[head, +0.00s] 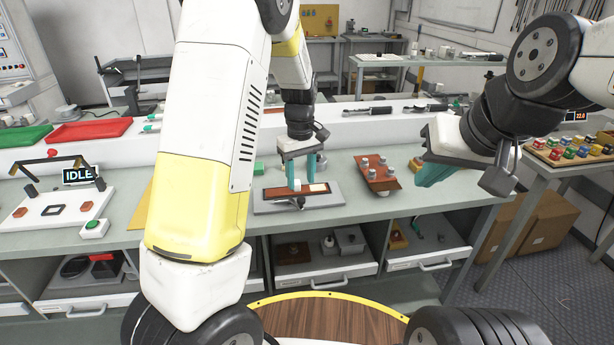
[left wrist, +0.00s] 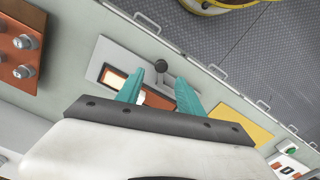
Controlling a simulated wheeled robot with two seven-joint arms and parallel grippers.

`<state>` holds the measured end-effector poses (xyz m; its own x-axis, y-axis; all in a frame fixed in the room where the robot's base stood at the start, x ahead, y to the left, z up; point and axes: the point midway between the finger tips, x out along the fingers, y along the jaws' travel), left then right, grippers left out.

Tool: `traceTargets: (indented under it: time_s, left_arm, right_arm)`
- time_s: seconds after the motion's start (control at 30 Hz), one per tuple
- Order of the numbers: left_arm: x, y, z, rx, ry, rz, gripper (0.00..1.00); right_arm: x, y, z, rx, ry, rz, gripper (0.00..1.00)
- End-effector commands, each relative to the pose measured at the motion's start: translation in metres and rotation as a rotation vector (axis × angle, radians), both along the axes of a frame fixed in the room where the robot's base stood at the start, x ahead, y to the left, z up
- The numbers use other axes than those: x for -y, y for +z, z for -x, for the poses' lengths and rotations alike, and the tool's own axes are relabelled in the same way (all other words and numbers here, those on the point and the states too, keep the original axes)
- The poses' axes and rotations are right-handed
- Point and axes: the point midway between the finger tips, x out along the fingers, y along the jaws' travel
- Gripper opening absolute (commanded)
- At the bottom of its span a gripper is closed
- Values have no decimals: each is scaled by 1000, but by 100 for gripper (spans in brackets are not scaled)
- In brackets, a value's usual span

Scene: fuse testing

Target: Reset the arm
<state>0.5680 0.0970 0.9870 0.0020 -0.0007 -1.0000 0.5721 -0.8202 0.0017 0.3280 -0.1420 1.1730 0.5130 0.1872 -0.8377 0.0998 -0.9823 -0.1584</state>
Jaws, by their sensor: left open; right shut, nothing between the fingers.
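My left gripper (head: 299,177) is open above a grey fixture plate (head: 331,198) on the bench. The fixture has a brown-red strip (head: 272,194) with a pale lit square (head: 318,187) at one end. In the left wrist view my open teal fingers (left wrist: 157,84) show over the fixture, one finger partly covering the strip. A lever with a dark round knob (left wrist: 161,67) stands close to the fingertips, between them in the picture; I cannot tell whether they touch it. My right gripper (head: 432,174) is shut and empty, raised at the right above the bench.
An orange block with silver posts (head: 380,182) lies right of the fixture. Red (head: 92,132) and green (head: 24,136) trays lie behind. Open drawers sit below the bench.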

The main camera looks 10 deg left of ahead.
Motion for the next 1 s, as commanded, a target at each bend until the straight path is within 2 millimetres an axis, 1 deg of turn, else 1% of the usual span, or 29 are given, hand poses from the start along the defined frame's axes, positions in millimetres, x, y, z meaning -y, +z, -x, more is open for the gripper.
traceTargets:
  time_s: [0.1,0.37,0.47,0.57,0.67,0.7,0.77,0.8,0.87,1.0]
  left_arm:
    - [0,4,0,0,0,0,44]
    - [0,5,0,1,-1,2,44]
    - [-2,15,5,13,-13,21,44]
    - [-7,39,18,47,-49,64,44]
    - [-13,71,40,101,-113,116,44]
    - [-16,84,51,127,-142,134,44]
    - [-20,102,67,168,-188,156,44]
    - [-22,114,79,197,-221,166,44]
    - [-26,130,97,242,-269,177,44]
    - [-34,160,140,353,-383,173,44]
  right_arm:
    - [0,0,0,0,0,0,0]
    - [0,0,0,0,0,0,0]
    - [0,0,0,0,0,0,0]
    - [0,0,0,0,0,0,0]
    - [0,0,0,0,0,0,0]
    - [0,0,0,0,0,0,0]
    - [0,0,0,0,0,0,0]
    - [0,0,0,0,0,0,0]
    - [0,0,0,0,0,0,0]
    - [0,0,0,0,0,0,0]
